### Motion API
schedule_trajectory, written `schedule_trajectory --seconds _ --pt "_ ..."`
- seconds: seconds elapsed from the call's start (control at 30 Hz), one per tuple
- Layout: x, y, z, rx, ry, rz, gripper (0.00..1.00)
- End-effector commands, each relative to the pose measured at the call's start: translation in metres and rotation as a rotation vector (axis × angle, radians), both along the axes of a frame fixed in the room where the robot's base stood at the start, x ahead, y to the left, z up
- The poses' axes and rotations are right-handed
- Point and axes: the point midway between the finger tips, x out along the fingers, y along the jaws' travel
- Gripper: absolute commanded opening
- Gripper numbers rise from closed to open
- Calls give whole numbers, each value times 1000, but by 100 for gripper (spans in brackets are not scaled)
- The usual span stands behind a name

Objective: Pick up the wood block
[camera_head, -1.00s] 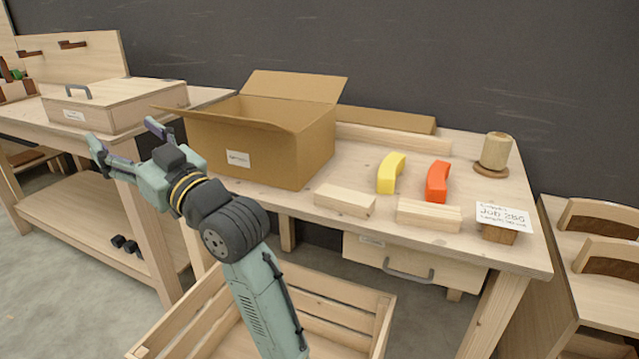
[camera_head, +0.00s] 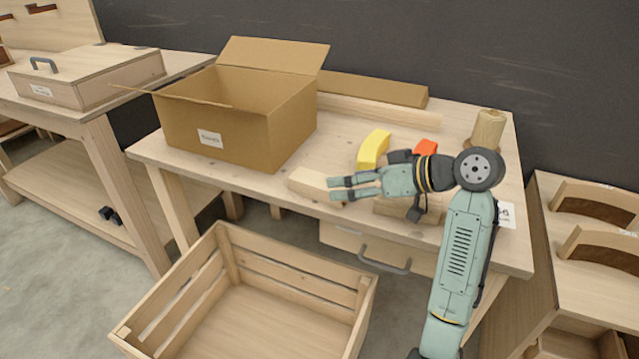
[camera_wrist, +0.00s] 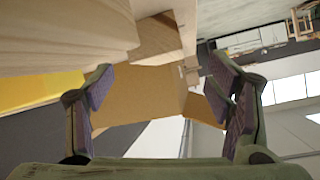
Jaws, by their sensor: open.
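Two pale wood blocks lie on the bench. The left wood block (camera_head: 309,181) is just beyond my fingertips in the head view. The right wood block (camera_head: 408,214) lies below my wrist and is partly hidden by it. My gripper (camera_head: 333,189) is open and empty, pointing left, with its fingers overlapping the right end of the left block in the picture; I cannot tell if they touch. In the wrist view, my open fingers (camera_wrist: 158,90) show a pale wood block (camera_wrist: 157,40) ahead, above the gap between them.
An open cardboard box (camera_head: 215,135) stands at the bench's left; it also shows in the wrist view (camera_wrist: 150,100). A yellow arched piece (camera_head: 373,148) and a red one (camera_head: 426,147) lie behind my gripper. A wooden crate (camera_head: 290,258) stands in front of the bench.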

Motion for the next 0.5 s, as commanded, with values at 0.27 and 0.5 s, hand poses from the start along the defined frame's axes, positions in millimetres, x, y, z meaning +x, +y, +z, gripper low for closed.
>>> schedule_trajectory --seconds 0.27,0.5 --pt "14 28 -11 1 1 3 73" --pt "27 51 -24 1 0 -1 73"
